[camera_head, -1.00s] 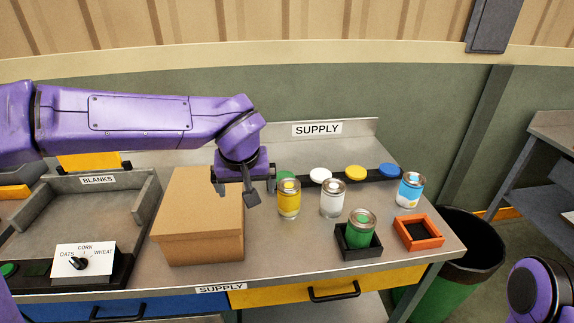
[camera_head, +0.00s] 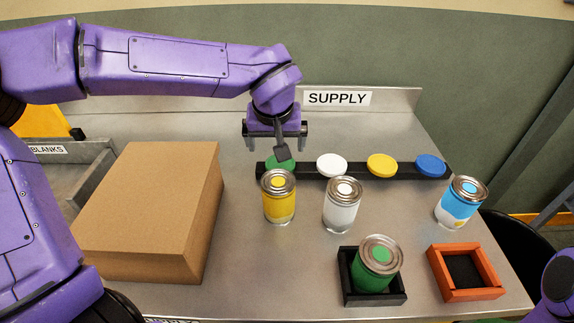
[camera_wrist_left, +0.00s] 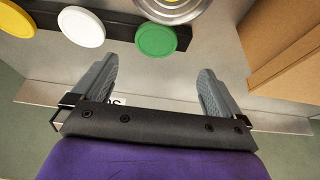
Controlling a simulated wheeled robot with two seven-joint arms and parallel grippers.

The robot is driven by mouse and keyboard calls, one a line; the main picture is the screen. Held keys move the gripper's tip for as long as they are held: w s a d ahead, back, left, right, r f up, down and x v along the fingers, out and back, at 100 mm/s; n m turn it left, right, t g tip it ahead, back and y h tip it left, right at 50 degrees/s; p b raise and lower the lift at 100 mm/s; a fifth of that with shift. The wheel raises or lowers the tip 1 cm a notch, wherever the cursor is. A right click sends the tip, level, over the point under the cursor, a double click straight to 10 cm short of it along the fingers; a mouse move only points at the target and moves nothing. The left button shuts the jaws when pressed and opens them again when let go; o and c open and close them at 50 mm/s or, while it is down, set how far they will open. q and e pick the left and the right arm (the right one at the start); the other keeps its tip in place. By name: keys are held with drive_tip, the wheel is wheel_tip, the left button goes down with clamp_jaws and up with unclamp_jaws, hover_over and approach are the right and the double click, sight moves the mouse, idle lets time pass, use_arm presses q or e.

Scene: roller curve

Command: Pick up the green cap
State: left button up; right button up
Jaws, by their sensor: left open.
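The green cap (camera_head: 271,165) is a flat disc at the left end of a black rack (camera_head: 305,171) on the supply table. The left gripper (camera_head: 277,147) is open and empty, above and just behind the cap. In the left wrist view the green cap (camera_wrist_left: 157,40) lies just beyond the fingertips of the left gripper (camera_wrist_left: 158,68), roughly centred between the two fingers and apart from them. My right gripper is out of view; only a purple part of that arm shows at the lower right.
White (camera_head: 331,165), yellow (camera_head: 382,165) and blue (camera_head: 430,165) caps share the rack. A yellow can (camera_head: 279,205) stands close in front of the green cap. Other cans, a black tray (camera_head: 361,293), an orange tray (camera_head: 488,272) and a cardboard box (camera_head: 150,200) are nearby.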

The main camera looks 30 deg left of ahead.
use_arm(q)
approach(280, 166)
drive_tip(key=x, duration=0.2)
drive_tip(key=shift+w+a+f, duration=0.15)
drive_tip(key=shift+a+f, duration=0.1)
drive_tip(key=shift+a, duration=0.05)
drive_tip(key=x, duration=0.5)
drive_tip(key=shift+w+f, duration=0.15)
drive_tip(key=shift+w, duration=0.3)
drive_tip(key=c, duration=0.8)
